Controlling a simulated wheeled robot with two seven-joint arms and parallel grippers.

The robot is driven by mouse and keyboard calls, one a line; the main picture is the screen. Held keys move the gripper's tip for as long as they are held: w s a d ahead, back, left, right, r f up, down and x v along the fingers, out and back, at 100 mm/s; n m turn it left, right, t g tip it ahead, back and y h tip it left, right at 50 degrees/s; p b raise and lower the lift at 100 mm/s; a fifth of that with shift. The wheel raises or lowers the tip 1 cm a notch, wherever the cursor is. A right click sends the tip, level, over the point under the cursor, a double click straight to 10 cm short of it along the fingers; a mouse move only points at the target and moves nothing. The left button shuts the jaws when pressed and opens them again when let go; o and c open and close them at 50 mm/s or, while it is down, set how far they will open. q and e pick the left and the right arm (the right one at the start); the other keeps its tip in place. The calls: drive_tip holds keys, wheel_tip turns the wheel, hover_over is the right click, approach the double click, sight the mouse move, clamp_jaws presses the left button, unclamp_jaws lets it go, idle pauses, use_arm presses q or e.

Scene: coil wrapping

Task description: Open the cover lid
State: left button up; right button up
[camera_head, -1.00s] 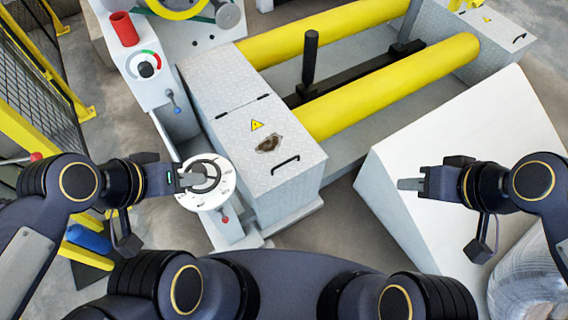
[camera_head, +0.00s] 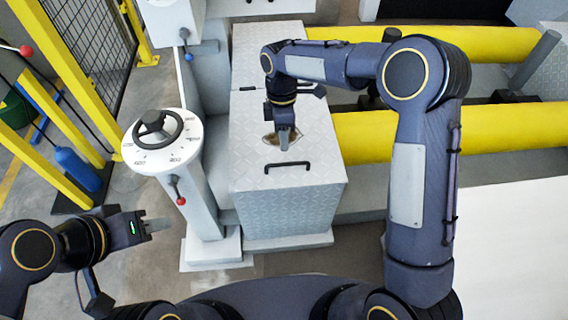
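The cover lid (camera_head: 310,178) is the grey diamond-plate top of a box, and it lies flat and closed. A black handle (camera_head: 287,166) sits near its front edge, with a dark worn patch behind it. My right gripper (camera_head: 285,145) points down just behind the handle, over the worn patch; it looks apart from the handle. Its fingers appear as one narrow shape, so I cannot tell how far they are parted. My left gripper (camera_head: 158,226) is at the lower left, away from the lid, with no object visible at its fingers; its finger gap is unclear.
A white pedestal with a dial and black handwheel (camera_head: 152,134) stands left of the box, with a red-knobbed lever (camera_head: 180,200). Yellow rollers (camera_head: 480,131) run to the right behind my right arm. A yellow fence (camera_head: 50,115) and blue cylinder (camera_head: 77,169) are at left.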

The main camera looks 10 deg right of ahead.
sight(284, 163)
drive_tip(key=f, duration=0.2)
drive_tip(key=s+f+b, duration=0.1)
drive_tip(key=f, duration=0.1)
drive_tip(key=f+b, duration=0.1)
drive_tip(key=f, duration=0.2)
drive_tip(key=shift+s+f, duration=0.1)
drive_tip(key=shift+s, duration=0.15)
drive_tip(key=shift+c, duration=0.2)
clamp_jaws()
